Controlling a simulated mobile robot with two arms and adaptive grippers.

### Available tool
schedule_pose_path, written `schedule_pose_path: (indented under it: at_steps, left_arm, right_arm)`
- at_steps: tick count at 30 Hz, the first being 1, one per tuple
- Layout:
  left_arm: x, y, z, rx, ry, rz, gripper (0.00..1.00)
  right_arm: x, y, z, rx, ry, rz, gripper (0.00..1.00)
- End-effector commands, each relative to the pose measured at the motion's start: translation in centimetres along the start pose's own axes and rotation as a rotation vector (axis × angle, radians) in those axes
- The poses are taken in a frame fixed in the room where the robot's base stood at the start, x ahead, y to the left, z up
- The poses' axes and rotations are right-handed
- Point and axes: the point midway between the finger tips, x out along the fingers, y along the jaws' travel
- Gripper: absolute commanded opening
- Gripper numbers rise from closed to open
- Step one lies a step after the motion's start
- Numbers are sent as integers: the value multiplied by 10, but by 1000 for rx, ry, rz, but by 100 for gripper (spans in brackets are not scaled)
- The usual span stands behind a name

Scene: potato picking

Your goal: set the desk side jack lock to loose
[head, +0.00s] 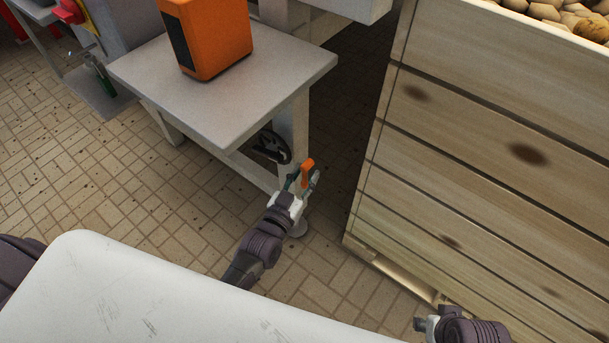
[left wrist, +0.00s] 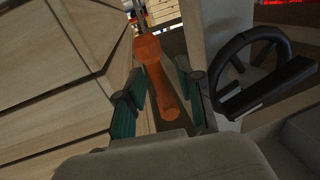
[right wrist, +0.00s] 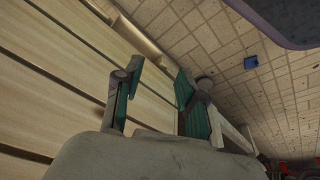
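The orange lever (head: 307,172), which looks like the jack lock, is at the leg of the grey desk (head: 225,105) in the head view. In the left wrist view the orange lever (left wrist: 155,80) stands between the fingers of my left gripper (left wrist: 160,95), with gaps visible on both sides. My left gripper (head: 303,182) is open around it. A black handwheel (head: 271,147) is on the desk leg beside the lever; it also shows in the left wrist view (left wrist: 247,68). My right gripper (right wrist: 158,92) is open and empty, near the wooden crate.
A tall wooden crate (head: 480,140) with potatoes (head: 560,15) on top stands right of the desk, close to my left gripper. An orange box (head: 210,38) sits on the desk. Open floor lies left of the desk.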

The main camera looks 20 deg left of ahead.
Motion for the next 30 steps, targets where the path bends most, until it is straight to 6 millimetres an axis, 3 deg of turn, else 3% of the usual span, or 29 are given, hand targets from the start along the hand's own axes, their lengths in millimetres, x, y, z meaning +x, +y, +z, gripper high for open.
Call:
schedule_pose_path:
  at_steps: [1, 6, 21, 30]
  left_arm:
    - [0, 0, 0, 0, 0, 0, 25]
    - [0, 0, 0, 0, 0, 0, 0]
    - [0, 1, -1, -13, -3, 0, 0]
    - [-1, 5, -4, -142, -30, 0, 0]
  right_arm:
    - [0, 0, 0, 0, 0, 0, 40]
    - [0, 0, 0, 0, -1, 0, 40]
    - [0, 0, -1, 0, 4, 0, 40]
    - [55, -3, 13, -6, -33, -7, 40]
